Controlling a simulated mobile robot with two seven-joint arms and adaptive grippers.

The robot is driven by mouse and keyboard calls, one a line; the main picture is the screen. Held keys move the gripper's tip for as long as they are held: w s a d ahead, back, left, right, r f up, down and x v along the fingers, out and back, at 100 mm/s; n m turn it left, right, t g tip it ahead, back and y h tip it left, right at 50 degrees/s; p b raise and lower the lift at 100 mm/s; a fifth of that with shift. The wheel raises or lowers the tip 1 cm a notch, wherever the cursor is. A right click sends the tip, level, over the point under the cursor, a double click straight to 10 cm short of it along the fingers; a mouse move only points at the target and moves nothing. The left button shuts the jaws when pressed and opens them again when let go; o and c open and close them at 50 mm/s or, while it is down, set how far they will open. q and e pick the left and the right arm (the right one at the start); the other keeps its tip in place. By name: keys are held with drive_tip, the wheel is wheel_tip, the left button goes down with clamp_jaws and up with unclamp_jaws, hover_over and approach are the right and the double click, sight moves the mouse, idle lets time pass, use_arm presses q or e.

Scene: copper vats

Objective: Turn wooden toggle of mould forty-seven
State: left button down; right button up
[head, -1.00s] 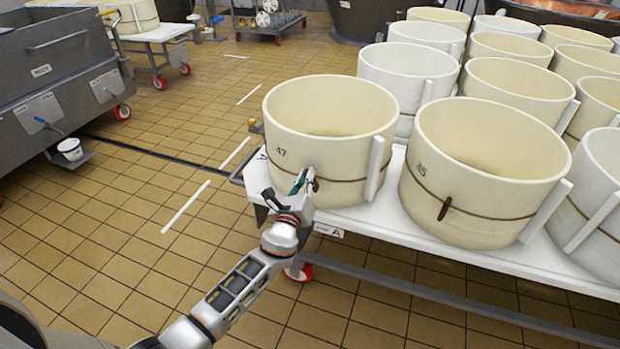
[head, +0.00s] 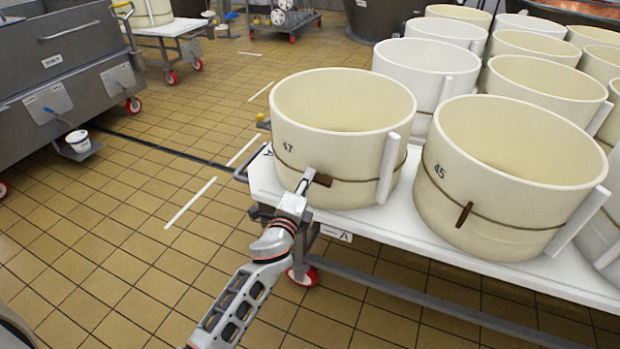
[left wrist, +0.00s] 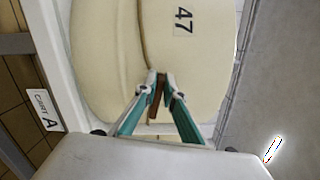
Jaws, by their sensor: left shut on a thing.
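Mould 47 (head: 345,110) is a cream tub with a dark cord round it, at the cart's near left corner. Its number also shows on the mould wall in the left wrist view (left wrist: 205,60). The brown wooden toggle (head: 323,180) sits at the cord on its front and lies about level in the head view. My left gripper (head: 306,178) is shut on the toggle, close against the wall. In the left wrist view the green-sided fingers (left wrist: 161,80) have the toggle (left wrist: 155,98) between them. The fingers partly hide it. My right gripper is out of view.
Mould 45 (head: 500,170) stands just to the right, its own toggle (head: 464,214) nearly upright. Several more moulds stand behind on the white cart top (head: 385,226). A grey vat (head: 60,70) stands far left. The tiled floor left of the cart is mostly clear.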

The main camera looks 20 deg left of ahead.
use_arm(q)
drive_tip(key=shift+f+n, duration=0.2)
drive_tip(key=shift+n, duration=0.45)
drive_tip(key=shift+f+n, duration=0.2)
drive_tip(key=shift+n, duration=0.45)
drive_tip(key=c, duration=2.1)
unclamp_jaws()
drive_tip(key=shift+c, duration=0.2)
drive_tip(key=s, duration=1.2)
drive_tip(key=shift+d, duration=0.4)
